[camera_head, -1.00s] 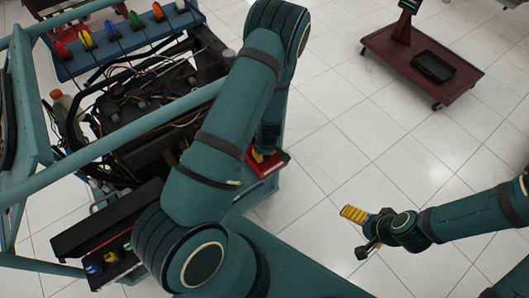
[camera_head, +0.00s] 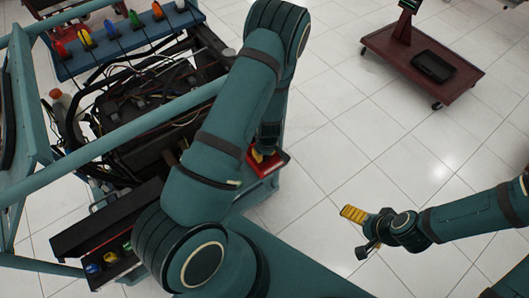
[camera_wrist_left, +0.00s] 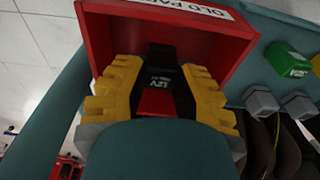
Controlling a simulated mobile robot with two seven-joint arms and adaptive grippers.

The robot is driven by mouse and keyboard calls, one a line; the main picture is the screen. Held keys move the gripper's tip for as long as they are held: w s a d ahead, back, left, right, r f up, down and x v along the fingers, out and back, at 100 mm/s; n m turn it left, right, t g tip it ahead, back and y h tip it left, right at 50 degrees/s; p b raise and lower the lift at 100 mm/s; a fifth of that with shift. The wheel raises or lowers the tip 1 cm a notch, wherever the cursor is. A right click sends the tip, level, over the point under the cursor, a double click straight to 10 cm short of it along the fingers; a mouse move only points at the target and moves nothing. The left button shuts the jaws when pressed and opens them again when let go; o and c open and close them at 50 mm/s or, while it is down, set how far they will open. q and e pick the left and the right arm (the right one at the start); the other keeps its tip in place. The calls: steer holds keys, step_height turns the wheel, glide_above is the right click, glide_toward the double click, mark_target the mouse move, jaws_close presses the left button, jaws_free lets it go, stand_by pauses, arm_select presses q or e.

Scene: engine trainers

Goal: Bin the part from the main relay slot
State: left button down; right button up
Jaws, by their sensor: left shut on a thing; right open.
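My left gripper (camera_wrist_left: 161,88) has its yellow fingers shut on a black relay (camera_wrist_left: 163,76) with "12V" lettering in the left wrist view. My right gripper (camera_head: 354,214) is open and empty over the floor at the right. I cannot make out the main relay slot.
The engine trainer (camera_head: 130,130), with wires and teal frame bars, fills the left. A blue rack (camera_head: 110,45) with colored pieces stands behind. A green block (camera_wrist_left: 288,60) lies beside the bin. A dark red cart (camera_head: 425,62) stands back right; the floor between is clear.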

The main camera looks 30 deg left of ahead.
arm_select(q)
steer(key=shift+f, duration=0.2)
steer(key=c, duration=0.7)
jaws_free()
steer(key=shift+o, duration=0.2)
steer(key=shift+r+p, duration=2.7)
steer(key=shift+r, duration=0.85)
